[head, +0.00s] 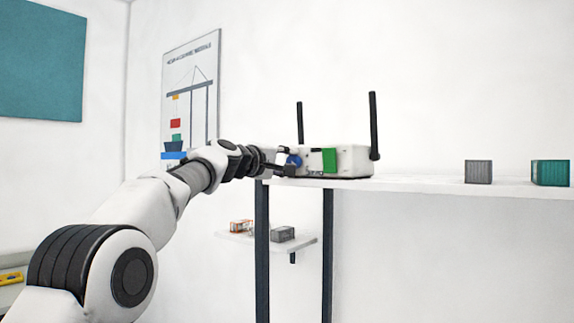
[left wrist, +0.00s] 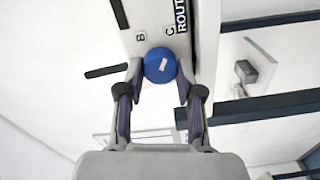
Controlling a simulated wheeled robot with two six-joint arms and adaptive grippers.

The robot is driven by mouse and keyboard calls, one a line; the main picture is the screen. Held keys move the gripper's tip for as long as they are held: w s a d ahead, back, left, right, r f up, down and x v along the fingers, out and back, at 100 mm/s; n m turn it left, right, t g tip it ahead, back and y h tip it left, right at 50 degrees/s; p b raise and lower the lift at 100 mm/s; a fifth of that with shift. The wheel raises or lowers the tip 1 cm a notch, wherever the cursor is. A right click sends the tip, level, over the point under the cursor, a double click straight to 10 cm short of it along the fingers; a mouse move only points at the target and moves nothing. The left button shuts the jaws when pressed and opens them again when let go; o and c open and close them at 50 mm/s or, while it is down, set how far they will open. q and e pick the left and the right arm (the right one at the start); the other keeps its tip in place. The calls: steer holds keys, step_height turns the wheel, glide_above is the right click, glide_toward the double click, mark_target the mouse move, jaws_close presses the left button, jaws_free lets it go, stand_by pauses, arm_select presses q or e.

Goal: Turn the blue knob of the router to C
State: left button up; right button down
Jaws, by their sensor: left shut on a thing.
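The white router (head: 350,160) stands on the high white shelf, with two black antennas rising from it. Its blue knob (head: 293,160) is on the front face. My left gripper (head: 284,163) is at the knob. In the left wrist view the blue knob (left wrist: 158,67) sits between the two fingers of the left gripper (left wrist: 160,82), which are shut on it. A short white mark shows on the knob; which letter it points to I cannot tell. The letters B (left wrist: 140,37) and C (left wrist: 170,30) show on the router beyond the knob. My right gripper is not in view.
A green panel (head: 329,160) is on the router's front, right of the knob. A grey container (head: 478,172) and a teal container (head: 550,173) stand farther right on the shelf (head: 420,184). A lower shelf (head: 300,243) holds small containers. The shelf between router and grey container is clear.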

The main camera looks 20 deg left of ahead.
arm_select(q)
steer(key=shift+a+r+m, duration=0.1)
steer(key=shift+r+m, duration=0.1)
steer(key=shift+m, duration=0.1)
steer(key=o, duration=1.1)
steer(key=shift+o, duration=0.3)
steer(key=shift+w+f, duration=0.15)
steer(key=shift+f, duration=0.05)
steer(key=v, duration=1.2)
steer(key=shift+w, duration=0.1)
